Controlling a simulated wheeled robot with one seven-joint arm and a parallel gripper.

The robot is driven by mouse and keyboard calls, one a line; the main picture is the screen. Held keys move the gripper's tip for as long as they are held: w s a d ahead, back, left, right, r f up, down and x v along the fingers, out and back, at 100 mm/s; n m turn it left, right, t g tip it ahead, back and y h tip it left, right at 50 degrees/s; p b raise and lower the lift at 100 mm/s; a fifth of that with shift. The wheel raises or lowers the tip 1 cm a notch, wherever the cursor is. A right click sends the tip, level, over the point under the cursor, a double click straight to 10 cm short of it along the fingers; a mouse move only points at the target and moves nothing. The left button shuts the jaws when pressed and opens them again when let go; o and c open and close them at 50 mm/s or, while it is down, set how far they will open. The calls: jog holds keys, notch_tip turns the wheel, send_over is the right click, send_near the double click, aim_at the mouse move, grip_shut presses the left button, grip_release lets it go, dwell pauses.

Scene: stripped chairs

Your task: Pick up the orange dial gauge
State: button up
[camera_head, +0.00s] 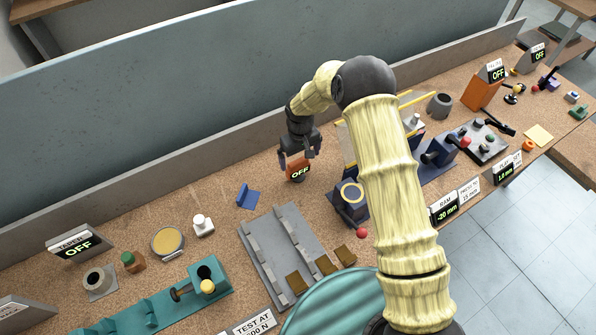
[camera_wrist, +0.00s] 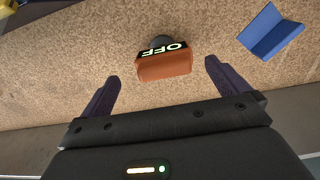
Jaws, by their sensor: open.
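The orange dial gauge (camera_head: 298,169) stands on the brown speckled bench top, with a black face reading OFF. In the wrist view the orange gauge (camera_wrist: 164,66) lies just beyond and between the fingertips, with its OFF display along its far edge and a dark round part behind it. My gripper (camera_head: 297,156) is directly over the gauge in the head view. In the wrist view my gripper (camera_wrist: 160,72) is open, with one dark finger on each side and nothing between them touching. The head view hides part of the gauge behind the fingers.
A blue angled block (camera_head: 249,195) lies left of the gauge; it also shows in the wrist view (camera_wrist: 271,32). A blue fixture with a ring (camera_head: 350,200) and a grey slotted plate (camera_head: 285,245) stand nearer. A low grey wall (camera_head: 215,157) runs behind. Bench between is bare.

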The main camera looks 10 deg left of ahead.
aim_at(298, 161)
jog(key=f+p, duration=0.1)
jog(key=f, duration=0.1)
jog(key=f+p, duration=0.1)
jog(key=f, duration=0.1)
jog(key=shift+w+a+f, duration=0.1)
jog(key=shift+a+f, duration=0.1)
jog(key=shift+f, duration=0.2)
jog(key=shift+a, duration=0.1)
jog(key=shift+s+a, duration=0.1)
jog(key=shift+s, duration=0.15)
jog(key=shift+w, duration=0.1)
jog(key=c, duration=1.2)
jog(key=shift+r, duration=0.1)
notch_tip(298, 161, up, 10)
jog(key=b, duration=0.3)
